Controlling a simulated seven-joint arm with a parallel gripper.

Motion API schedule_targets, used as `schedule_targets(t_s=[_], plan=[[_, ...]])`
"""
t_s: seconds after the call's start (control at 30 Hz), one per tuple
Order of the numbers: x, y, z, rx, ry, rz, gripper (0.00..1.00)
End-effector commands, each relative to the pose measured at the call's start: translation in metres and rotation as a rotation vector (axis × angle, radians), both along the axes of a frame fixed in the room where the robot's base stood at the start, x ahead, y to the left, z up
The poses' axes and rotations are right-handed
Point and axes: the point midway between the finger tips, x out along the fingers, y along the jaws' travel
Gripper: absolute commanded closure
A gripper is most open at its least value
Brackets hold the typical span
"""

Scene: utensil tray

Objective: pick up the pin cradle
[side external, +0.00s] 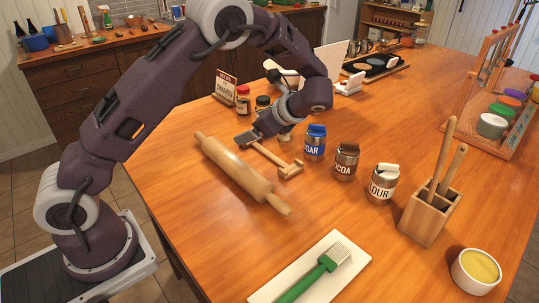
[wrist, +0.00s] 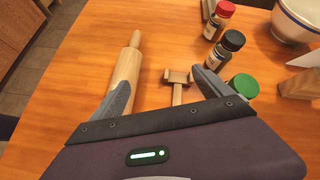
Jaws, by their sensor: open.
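The pin cradle (side external: 288,170) is a light wooden bar with a notched, forked end, lying on the table beside the rolling pin (side external: 238,170). In the wrist view, the cradle's forked end (wrist: 178,77) shows between my fingers, closer to the right one. Its near part is hidden by my gripper body. My gripper (side external: 264,136) is open and points down over the cradle's far end in the side view. The fingers stand wide apart in the wrist view (wrist: 162,82), with nothing held. The rolling pin (wrist: 127,68) passes close by the left finger.
Spice jars (side external: 243,100) stand close behind my gripper; a green-capped one (wrist: 243,86) is beside the right finger. Blue (side external: 315,143), cocoa (side external: 345,161) and flour (side external: 382,183) jars stand to the right. A utensil holder (side external: 428,215) and white board (side external: 275,290) are nearer the camera.

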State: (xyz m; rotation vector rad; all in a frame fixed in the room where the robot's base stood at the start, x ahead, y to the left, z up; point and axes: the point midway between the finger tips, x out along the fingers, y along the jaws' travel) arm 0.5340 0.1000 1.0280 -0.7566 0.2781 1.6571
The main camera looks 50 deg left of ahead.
Motion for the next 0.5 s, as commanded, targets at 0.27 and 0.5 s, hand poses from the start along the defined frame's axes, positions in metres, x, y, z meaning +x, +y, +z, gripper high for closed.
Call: schedule_targets(t_s=[0.27, 0.5], plan=[[0.043, 0.016, -0.065, 0.257, 0.256, -0.211, 0.11], [0.043, 0.039, -0.076, 0.260, 0.262, -0.215, 0.11]])
